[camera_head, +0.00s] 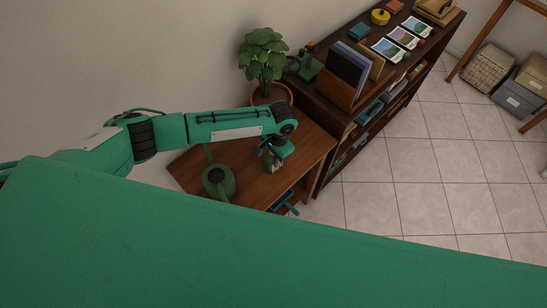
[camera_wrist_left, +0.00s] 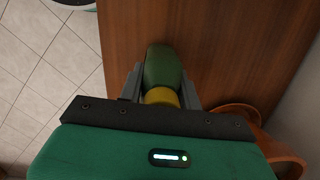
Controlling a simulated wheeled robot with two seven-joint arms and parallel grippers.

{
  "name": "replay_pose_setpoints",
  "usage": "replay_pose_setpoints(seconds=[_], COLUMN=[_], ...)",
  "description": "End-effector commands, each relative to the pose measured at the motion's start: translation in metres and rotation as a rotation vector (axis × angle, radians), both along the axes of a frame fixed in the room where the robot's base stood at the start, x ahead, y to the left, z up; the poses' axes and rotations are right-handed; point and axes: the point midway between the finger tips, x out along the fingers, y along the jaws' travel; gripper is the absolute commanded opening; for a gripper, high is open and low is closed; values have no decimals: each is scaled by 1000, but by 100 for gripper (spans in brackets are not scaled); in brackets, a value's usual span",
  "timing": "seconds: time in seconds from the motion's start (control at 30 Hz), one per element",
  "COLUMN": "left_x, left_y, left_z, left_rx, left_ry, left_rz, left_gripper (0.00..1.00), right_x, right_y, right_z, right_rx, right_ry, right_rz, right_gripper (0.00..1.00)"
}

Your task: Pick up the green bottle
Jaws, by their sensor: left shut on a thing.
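The green bottle (camera_wrist_left: 163,68) shows in the wrist view with a yellow band or cap (camera_wrist_left: 161,97) at the end nearest the camera. My left gripper (camera_wrist_left: 161,88) is shut on it, one grey finger on each side. In the head view, my left gripper (camera_head: 271,153) is over the small wooden table (camera_head: 240,143), and a bit of the bottle (camera_head: 269,164) shows below it. Whether the bottle touches the table cannot be told. My right gripper is not in view.
A dark green watering can (camera_head: 217,183) stands on the table left of the gripper. A potted plant (camera_head: 263,55) stands at the table's back. A dark bookcase (camera_head: 335,125) with books and pictures adjoins on the right. A teal item (camera_head: 284,203) shows below the tabletop.

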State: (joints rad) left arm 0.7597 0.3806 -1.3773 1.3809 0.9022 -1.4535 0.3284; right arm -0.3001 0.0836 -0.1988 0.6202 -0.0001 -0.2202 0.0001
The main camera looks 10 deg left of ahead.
Motion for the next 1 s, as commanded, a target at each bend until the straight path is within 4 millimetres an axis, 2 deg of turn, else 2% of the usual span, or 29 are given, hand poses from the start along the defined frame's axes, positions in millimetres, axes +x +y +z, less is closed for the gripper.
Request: replay_pose_setpoints(seconds=[0.17, 0.37, 0.8, 1.0], left_x=[1, 1, 1, 1], left_y=[0, 0, -1, 0], left_z=[5, 30, 155, 188], left_rx=[-1, -2, -3, -2], left_ry=[-2, -4, -5, -2], left_rz=[0, -1, -1, -1], left_gripper=[8, 8, 8, 8], right_x=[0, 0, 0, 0], right_y=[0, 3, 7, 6], right_z=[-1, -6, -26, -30], right_rx=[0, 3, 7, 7], right_ry=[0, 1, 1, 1], right_rz=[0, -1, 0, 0], right_gripper=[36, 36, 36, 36])
